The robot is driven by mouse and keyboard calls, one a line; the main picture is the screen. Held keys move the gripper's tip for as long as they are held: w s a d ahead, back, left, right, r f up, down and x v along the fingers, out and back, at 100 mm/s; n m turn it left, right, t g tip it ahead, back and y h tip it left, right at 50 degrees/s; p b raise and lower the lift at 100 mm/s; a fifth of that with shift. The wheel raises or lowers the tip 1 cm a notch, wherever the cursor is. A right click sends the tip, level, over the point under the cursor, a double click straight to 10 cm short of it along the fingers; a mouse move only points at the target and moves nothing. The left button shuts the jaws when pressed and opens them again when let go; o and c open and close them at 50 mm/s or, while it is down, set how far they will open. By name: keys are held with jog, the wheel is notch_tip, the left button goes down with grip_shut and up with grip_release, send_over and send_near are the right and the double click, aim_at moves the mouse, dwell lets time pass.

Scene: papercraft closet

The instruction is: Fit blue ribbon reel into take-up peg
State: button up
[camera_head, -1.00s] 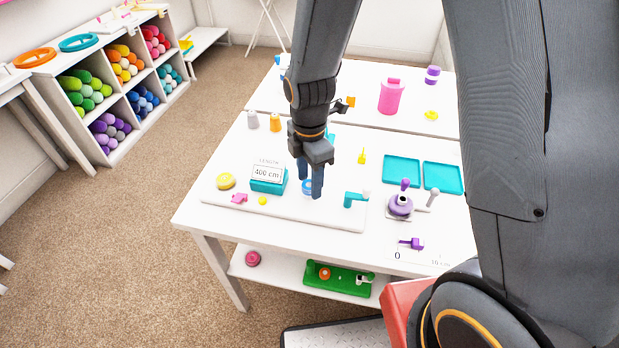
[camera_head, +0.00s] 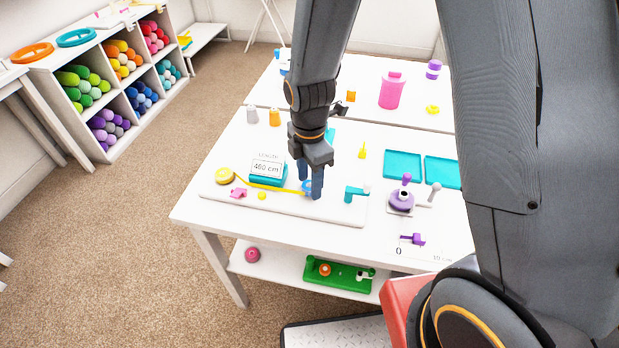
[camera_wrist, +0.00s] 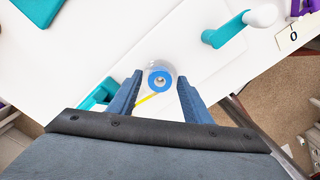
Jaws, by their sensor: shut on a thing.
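The blue ribbon reel (camera_head: 306,186) is at the middle of the white board (camera_head: 282,213) on the table. In the wrist view the blue ribbon reel (camera_wrist: 166,76) shows a blue ring, a pale rim and a small grey centre. My gripper (camera_head: 310,185) points down and is shut on it, with one blue finger on each side; my gripper also shows in the wrist view (camera_wrist: 160,78). A yellow ribbon (camera_head: 272,187) runs from the yellow reel (camera_head: 224,175) to the blue reel. I cannot tell whether the grey centre is the take-up peg, or how deep the reel sits.
A teal length display (camera_head: 267,174) stands behind the ribbon. A teal crank (camera_head: 354,193) with a pale knob is close to the right of my gripper. A pink piece (camera_head: 239,193) lies front left. Teal trays (camera_head: 403,165) and a purple device (camera_head: 401,200) stand farther right.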

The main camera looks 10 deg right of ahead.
jog(key=shift+f, duration=0.45)
jog(key=o, duration=1.1)
jog(key=shift+r, duration=0.1)
jog(key=shift+r+b, duration=0.85)
jog(key=shift+r, duration=3)
jog(key=s+d+r+m, duration=0.1)
jog(key=s+d+m, duration=0.1)
jog(key=d+m, duration=0.2)
jog(key=s+d+r+m, duration=0.1)
jog(key=s+d+m, duration=0.2)
jog(key=m, duration=0.7)
jog(key=s+d+r+m+t, duration=0.1)
jog(key=s+d+m, duration=0.1)
jog(key=d+m, duration=0.3)
jog(key=m, duration=0.3)
jog(key=shift+s+d+r, duration=0.35)
jog(key=shift+r, duration=0.05)
